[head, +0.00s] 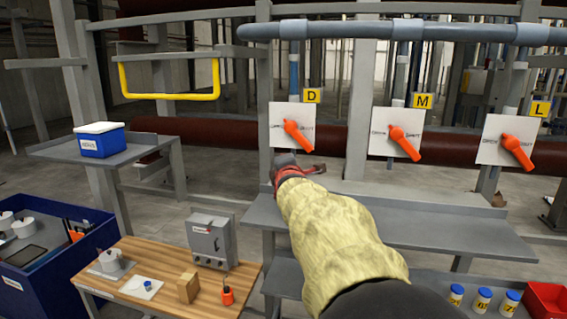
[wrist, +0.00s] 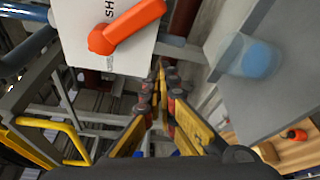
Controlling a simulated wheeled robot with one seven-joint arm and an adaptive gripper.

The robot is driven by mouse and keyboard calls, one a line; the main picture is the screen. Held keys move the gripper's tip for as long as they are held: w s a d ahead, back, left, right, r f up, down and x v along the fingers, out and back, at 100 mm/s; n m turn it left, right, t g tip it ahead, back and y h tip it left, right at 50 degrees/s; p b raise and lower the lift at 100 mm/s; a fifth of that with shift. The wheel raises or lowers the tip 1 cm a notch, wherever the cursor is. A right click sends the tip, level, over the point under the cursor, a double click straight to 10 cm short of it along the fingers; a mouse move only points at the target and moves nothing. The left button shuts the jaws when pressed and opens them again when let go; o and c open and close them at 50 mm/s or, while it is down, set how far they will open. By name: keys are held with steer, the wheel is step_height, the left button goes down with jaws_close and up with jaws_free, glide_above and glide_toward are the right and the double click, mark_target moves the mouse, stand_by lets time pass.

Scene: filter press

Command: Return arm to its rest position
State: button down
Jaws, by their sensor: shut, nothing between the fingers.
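My arm, in a yellowish sleeve, reaches forward from the lower right in the head view. My gripper (head: 285,163) is just below the white panel of valve D (head: 297,134), whose orange handle points down and right. In the wrist view my gripper (wrist: 162,72) has its fingers together with nothing between them. The orange handle (wrist: 125,25) and its white panel show close by at the top, apart from the fingertips. Valves M (head: 404,143) and L (head: 517,151) also have orange handles tilted down and right.
A grey shelf (head: 440,228) lies below the valves. A wooden table (head: 150,262) with a grey box (head: 211,239) stands at lower left, beside a blue bin (head: 75,262). A blue-and-white cooler (head: 99,141) sits on a side shelf. A yellow bar (head: 170,97) hangs behind it.

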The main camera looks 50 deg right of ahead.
steer(key=r+v, duration=0.1)
steer(key=v, duration=0.5)
steer(key=s+a+f+m+g+y+b, duration=0.15)
steer(key=a+f+m+y, duration=0.25)
steer(key=a+f+m, duration=0.45)
steer(key=s+a+f+m+g+y+b, duration=0.1)
steer(key=a+f+m+g+y, duration=0.3)
steer(key=f, duration=0.8)
steer(key=s+a+f+y+b, duration=0.1)
steer(key=s+a+f+b, duration=0.3)
steer(key=a+f+b, duration=0.3)
steer(key=s+a+f+y+b, duration=0.2)
steer(key=s+a+f+b, duration=0.2)
steer(key=a+f+b, duration=0.3)
steer(key=s+a+f+n+y+b, duration=0.1)
steer(key=s+a+f+b, duration=0.4)
steer(key=a+f, duration=0.9)
steer(key=a+b, duration=0.2)
steer(key=a, duration=0.2)
steer(key=shift+f+y, duration=0.15)
steer(key=shift+y, duration=0.25)
